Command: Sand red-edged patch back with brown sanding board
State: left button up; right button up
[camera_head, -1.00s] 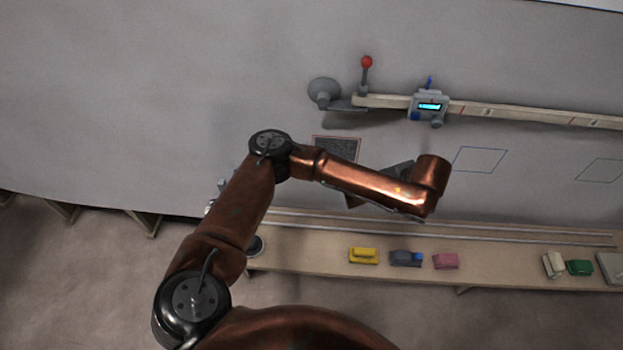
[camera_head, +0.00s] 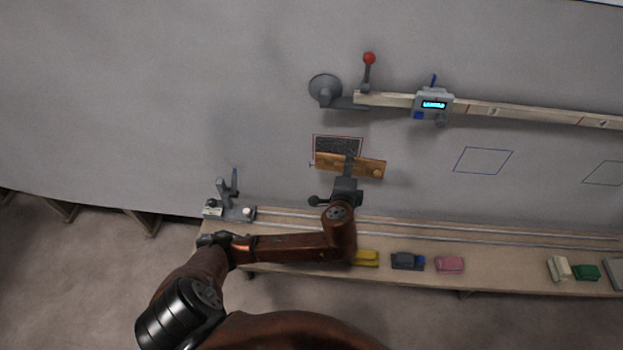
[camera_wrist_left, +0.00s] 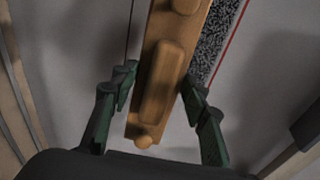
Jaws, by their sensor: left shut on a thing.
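The brown sanding board (camera_head: 375,168) is a long wooden block with a knob near its end, held nearly level in the head view. It overlaps the lower part of the red-edged patch (camera_head: 338,144), a dark speckled rectangle on the grey hull. My left gripper (camera_head: 349,166) is shut on the board from below. In the wrist view its green fingers (camera_wrist_left: 158,92) stand on both sides of the board (camera_wrist_left: 163,80), and the speckled patch (camera_wrist_left: 209,45) with its red line shows beside it. Whether the board touches the hull I cannot tell. My right gripper is not in view.
A rail (camera_head: 540,113) with a digital gauge (camera_head: 433,104) and red-knobbed lever (camera_head: 368,60) runs above the patch. The shelf (camera_head: 500,243) below carries a grey holder (camera_head: 232,207), a yellow block (camera_head: 367,258) and several others.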

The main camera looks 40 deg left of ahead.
pick_arm(q)
jog(key=s+a+f+n+t+y+b, duration=0.1)
jog(key=s+a+f+t+y, duration=0.15)
jog(key=s+a, duration=0.6)
jog(key=shift+y, duration=0.35)
jog(key=shift+r+b+x, duration=0.2)
jog(key=shift+b+x, duration=0.2)
jog(key=shift+x, duration=0.95)
jog(key=shift+r+b+x, duration=0.15)
jog(key=shift+b+x, duration=0.2)
jog(key=shift+x, duration=1)
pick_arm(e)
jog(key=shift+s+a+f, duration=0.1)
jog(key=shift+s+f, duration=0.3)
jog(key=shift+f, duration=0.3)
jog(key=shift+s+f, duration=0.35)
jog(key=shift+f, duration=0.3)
pick_arm(q)
jog(key=shift+w+d, duration=0.1)
jog(key=shift+d, duration=0.15)
jog(key=o, duration=0.4)
jog(key=c, duration=0.4)
jog(key=shift+c, duration=0.2)
